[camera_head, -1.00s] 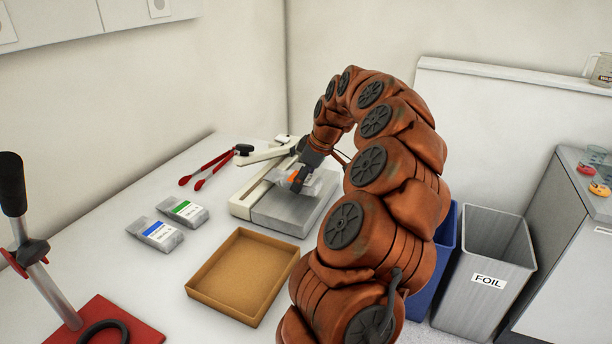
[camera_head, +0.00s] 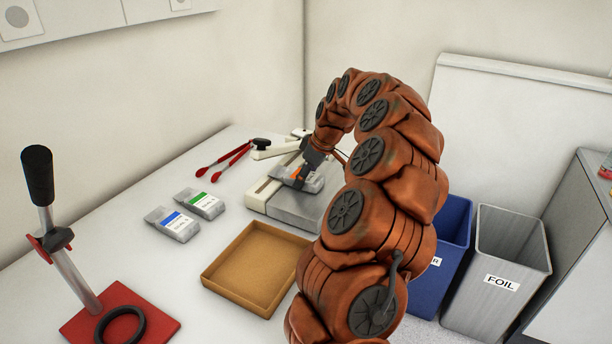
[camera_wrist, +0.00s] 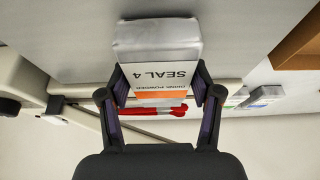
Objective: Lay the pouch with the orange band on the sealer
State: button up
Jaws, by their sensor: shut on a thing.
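The pouch with the orange band (camera_wrist: 157,60) is silver with a white label that reads "SEAL 4". My gripper (camera_wrist: 160,95) is shut on it near the orange band, one finger on each side. In the head view the pouch (camera_head: 311,184) is at my gripper (camera_head: 302,172), over the sealer. The sealer (camera_head: 296,208) has a grey plate and a cream bar and arm at the back of the table. The pouch appears tilted; I cannot tell whether it touches the sealer's plate. My arm hides part of the sealer's right side.
Pouches with a blue band (camera_head: 173,223) and a green band (camera_head: 200,203) lie left of the sealer. An empty brown tray (camera_head: 236,301) lies in front. Red tongs (camera_head: 225,160) lie behind the pouches. A red-based stand (camera_head: 75,325) is front left. Bins (camera_head: 497,265) stand right.

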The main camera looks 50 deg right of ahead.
jog(key=o, duration=1.3)
jog(key=shift+r, duration=0.1)
jog(key=v, duration=1.1)
jog(key=shift+s+r, duration=0.15)
jog(key=shift+r, duration=0.25)
